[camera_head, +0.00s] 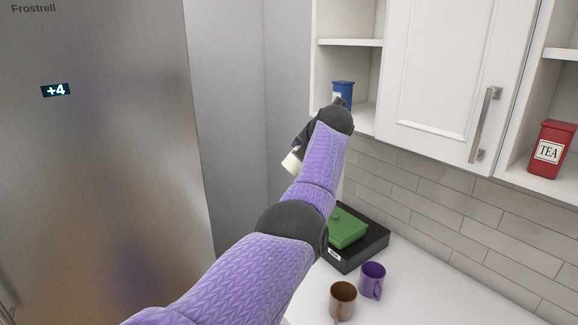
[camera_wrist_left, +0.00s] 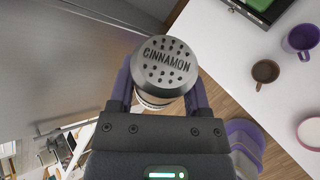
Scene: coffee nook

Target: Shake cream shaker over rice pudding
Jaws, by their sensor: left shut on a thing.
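My left gripper (camera_head: 300,148) is shut on a shaker, held in the air in front of the fridge and left of the counter. The shaker's cream-coloured end (camera_head: 292,162) shows beneath the gripper in the head view. In the left wrist view, its round grey metal lid (camera_wrist_left: 166,68) has holes and the word CINNAMON, and it sits between the two fingers. A round dish with pale contents (camera_wrist_left: 313,133), perhaps the rice pudding, is cut off at the right edge of that view, apart from the shaker. My right gripper is in neither view.
A brown mug (camera_head: 343,298) and a purple mug (camera_head: 373,278) stand on the white counter (camera_head: 440,300). A green lidded container (camera_head: 346,229) sits on a black block (camera_head: 374,246). Blue (camera_head: 343,90) and red TEA (camera_head: 552,149) canisters stand on shelves. The steel fridge (camera_head: 110,180) is left.

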